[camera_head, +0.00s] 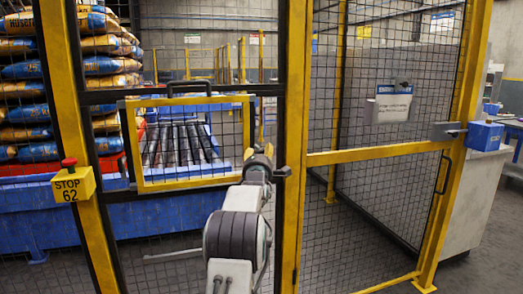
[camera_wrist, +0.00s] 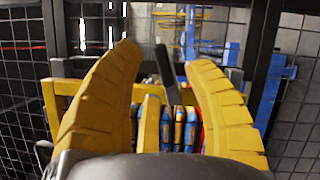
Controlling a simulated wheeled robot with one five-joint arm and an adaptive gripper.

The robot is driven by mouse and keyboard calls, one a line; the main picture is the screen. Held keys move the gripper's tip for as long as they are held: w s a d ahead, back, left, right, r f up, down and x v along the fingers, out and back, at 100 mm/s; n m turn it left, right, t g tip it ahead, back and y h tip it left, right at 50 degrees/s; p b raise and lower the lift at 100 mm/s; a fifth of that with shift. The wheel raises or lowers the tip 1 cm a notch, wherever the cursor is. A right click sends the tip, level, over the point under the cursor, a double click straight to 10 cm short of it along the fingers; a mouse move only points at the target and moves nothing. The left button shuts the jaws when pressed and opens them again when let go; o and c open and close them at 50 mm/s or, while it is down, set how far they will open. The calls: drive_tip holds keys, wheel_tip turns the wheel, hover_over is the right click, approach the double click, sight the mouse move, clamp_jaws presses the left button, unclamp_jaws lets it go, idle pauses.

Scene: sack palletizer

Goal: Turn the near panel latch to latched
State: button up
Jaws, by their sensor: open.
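The near panel (camera_head: 190,185) is a small yellow-framed mesh hatch in the fence, and it sits in line with the fence. A small dark latch part (camera_head: 283,172) shows at its right edge on the yellow post, partly hidden by my arm. My gripper (camera_head: 258,153) is at the panel's right side, close to the latch. In the wrist view my two yellow fingers (camera_wrist: 165,65) stand wide apart with a dark bar between them, perhaps the latch handle. I see no grip on it. I cannot tell which way the latch is turned.
A yellow stop box (camera_head: 73,185) with a red button is on the left post. A larger mesh gate (camera_head: 385,155) stands at the right with a blue lock box (camera_head: 485,136). Behind the fence are stacked sacks (camera_head: 100,65) and a roller conveyor (camera_head: 180,145).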

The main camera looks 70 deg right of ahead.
drive_tip(key=shift+p+x, duration=0.4)
drive_tip(key=shift+x, duration=0.9)
clamp_jaws()
